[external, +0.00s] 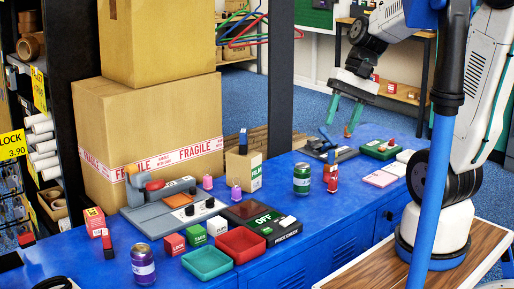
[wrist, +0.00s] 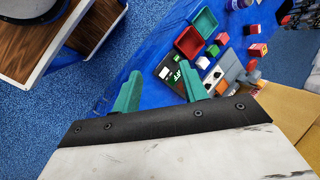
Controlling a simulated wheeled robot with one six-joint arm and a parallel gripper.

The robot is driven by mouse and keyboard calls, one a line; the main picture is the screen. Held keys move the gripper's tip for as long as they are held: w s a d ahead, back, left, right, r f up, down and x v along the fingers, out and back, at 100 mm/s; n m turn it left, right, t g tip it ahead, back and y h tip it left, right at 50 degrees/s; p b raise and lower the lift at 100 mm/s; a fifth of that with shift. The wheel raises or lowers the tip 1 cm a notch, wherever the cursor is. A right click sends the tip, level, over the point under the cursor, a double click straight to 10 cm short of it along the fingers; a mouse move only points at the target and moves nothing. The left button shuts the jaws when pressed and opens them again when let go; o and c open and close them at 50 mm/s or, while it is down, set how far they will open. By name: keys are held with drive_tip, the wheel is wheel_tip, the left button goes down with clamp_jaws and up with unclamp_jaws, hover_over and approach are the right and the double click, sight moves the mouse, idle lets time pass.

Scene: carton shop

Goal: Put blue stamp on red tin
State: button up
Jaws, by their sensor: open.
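A dark blue stamp (external: 243,141) stands upright on a small brown box, behind the black "OFF" panel in the external view. I cannot pick it out in the wrist view. A shallow open red tin (external: 241,246) sits on the blue bench near the front, beside a green one, and looks empty. It also shows in the wrist view (wrist: 188,42). My gripper (external: 344,113) is open and empty, high above the far right of the bench, well apart from both. Its green fingers show spread in the wrist view (wrist: 157,88).
A green tin (external: 207,262), small blocks and a purple can (external: 144,266) are at the front. Large cartons (external: 150,130) rise at the back left.

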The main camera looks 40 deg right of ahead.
drive_tip(key=s+d+r+n+t+h, duration=0.1)
drive_tip(key=s+r+n+h, duration=0.1)
drive_tip(key=s+n+h, duration=0.3)
drive_tip(key=shift+s+d+n, duration=0.2)
drive_tip(key=shift+s+n, duration=0.5)
drive_tip(key=shift+s, duration=1.5)
drive_tip(key=shift+r, duration=0.1)
